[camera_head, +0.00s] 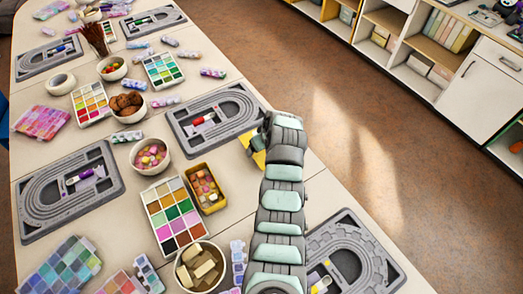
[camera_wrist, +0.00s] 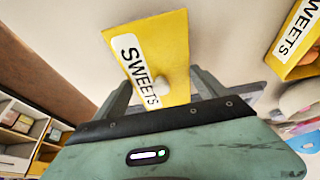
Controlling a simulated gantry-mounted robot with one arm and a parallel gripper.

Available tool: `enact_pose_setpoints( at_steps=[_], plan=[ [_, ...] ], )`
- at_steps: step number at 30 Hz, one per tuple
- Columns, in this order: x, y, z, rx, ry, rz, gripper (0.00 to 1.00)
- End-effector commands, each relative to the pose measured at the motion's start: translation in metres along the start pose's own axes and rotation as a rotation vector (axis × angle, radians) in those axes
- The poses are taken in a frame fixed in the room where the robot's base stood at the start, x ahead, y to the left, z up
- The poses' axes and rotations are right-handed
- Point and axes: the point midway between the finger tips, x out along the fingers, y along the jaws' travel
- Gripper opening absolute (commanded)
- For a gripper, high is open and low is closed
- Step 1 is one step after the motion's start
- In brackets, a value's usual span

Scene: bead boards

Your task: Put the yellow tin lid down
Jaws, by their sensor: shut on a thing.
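The yellow tin lid (camera_wrist: 172,40) has a white "SWEETS" label and a small pale knob. My gripper (camera_wrist: 163,88) is shut on it, with the knob between the two fingers. In the head view, only a yellow part of the lid (camera_head: 257,158) shows beside my gripper (camera_head: 262,138); my arm hides the rest. It is near the table's right edge, by a grey bead board. I cannot tell whether the lid touches anything below. The open yellow tin (camera_head: 194,182), full of small coloured pieces, stands to the left; it also shows in the wrist view (camera_wrist: 281,68).
A grey bead board (camera_head: 181,125) lies left of my gripper, another (camera_head: 385,275) at the lower right. A bowl of sweets (camera_head: 135,161) and a colour palette (camera_head: 151,208) stand near the tin. Bare tabletop (camera_head: 235,175) lies right of the tin. Floor (camera_head: 350,150) lies beyond the edge.

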Motion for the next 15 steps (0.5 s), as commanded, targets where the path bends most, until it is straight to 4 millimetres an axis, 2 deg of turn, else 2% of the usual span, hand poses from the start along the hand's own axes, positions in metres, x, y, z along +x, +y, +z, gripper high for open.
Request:
enact_pose_setpoints(
  at_steps=[5,15],
  plan=[
    [0.022,0.0,0.009,0.001,-0.001,-0.001,0.43],
    [0.026,0.0,0.011,0.0,0.0,0.0,0.43]
  ],
)
